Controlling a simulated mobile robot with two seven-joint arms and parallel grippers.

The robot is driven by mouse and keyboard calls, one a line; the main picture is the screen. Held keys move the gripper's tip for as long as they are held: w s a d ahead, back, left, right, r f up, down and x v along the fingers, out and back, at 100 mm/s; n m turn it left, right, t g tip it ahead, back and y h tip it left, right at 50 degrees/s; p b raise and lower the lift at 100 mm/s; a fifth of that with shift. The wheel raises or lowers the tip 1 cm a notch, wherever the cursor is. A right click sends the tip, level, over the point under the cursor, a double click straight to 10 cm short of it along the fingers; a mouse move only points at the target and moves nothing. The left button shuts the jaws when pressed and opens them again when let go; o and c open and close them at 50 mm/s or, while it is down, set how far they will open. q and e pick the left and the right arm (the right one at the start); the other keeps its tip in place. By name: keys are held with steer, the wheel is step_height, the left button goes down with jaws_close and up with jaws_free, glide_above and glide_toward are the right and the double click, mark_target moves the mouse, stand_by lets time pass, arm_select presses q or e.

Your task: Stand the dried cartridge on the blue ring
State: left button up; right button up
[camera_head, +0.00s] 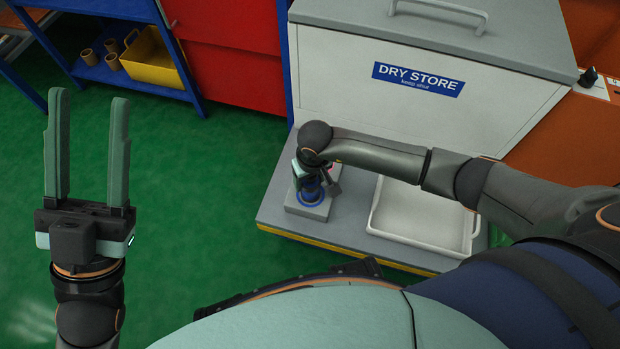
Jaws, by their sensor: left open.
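The blue ring (311,202) lies on a small grey block at the left end of the grey bench top. My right gripper (316,181) points down directly over the ring, and its wrist hides most of the fingers. A dark blue shape shows between the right gripper and the ring. I cannot tell whether it is the cartridge, nor whether the fingers hold it. No cartridge shows clearly elsewhere. My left gripper (88,100) is open and empty, its two long green fingers pointing up the picture over the green floor, far left of the ring.
The closed Dry Store cabinet (418,79) stands behind the ring. An empty white tray (420,215) lies right of the ring, under my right arm. A blue shelf at the upper left holds a yellow bin (152,60) and several brown cups. Green floor lies clear between.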

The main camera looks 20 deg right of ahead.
steer(key=o, duration=0.4)
